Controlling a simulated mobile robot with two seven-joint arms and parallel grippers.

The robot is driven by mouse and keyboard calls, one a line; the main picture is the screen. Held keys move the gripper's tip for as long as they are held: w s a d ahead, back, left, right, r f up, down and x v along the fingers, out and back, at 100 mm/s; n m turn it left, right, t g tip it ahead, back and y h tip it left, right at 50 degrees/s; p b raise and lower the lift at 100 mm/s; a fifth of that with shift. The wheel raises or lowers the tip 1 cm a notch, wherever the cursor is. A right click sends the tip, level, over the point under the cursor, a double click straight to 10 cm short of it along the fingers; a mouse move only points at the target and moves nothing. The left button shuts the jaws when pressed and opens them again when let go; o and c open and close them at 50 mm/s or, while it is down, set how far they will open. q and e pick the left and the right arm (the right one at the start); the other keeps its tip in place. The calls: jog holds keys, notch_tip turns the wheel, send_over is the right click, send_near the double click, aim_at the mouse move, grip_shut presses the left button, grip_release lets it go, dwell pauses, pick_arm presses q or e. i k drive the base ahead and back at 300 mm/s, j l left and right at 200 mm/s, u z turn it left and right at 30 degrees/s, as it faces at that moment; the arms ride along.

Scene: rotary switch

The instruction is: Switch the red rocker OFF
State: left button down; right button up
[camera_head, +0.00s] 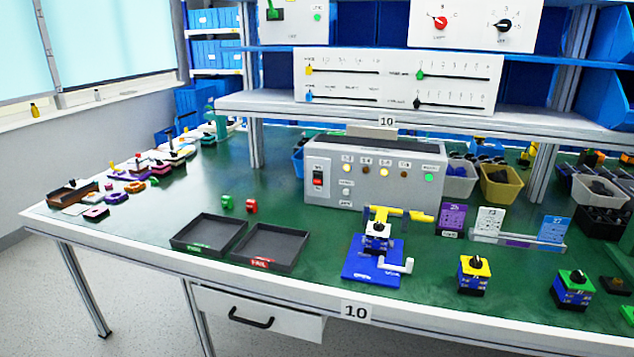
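The red rocker (318,181) sits in a dark switch housing at the left end of the front face of a grey control box (400,197). The box stands on the green workbench below the shelf. Several round lamps are set in the box's front face to the right of the rocker, some of them bright yellow, with a green one (429,177) at the right. Which side of the rocker is pressed in is too small to tell. Neither of my grippers is in view, and nothing covers the rocker.
Two dark trays (178,243) lie in front of the box at left, with small green and red pieces behind them. A blue fixture (362,270) with a yellow clamp stands front right of the rocker. The shelf (330,113) overhangs behind.

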aim_at(317, 177)
jog(key=i+j, duration=1.1)
jog(key=z, duration=1.6)
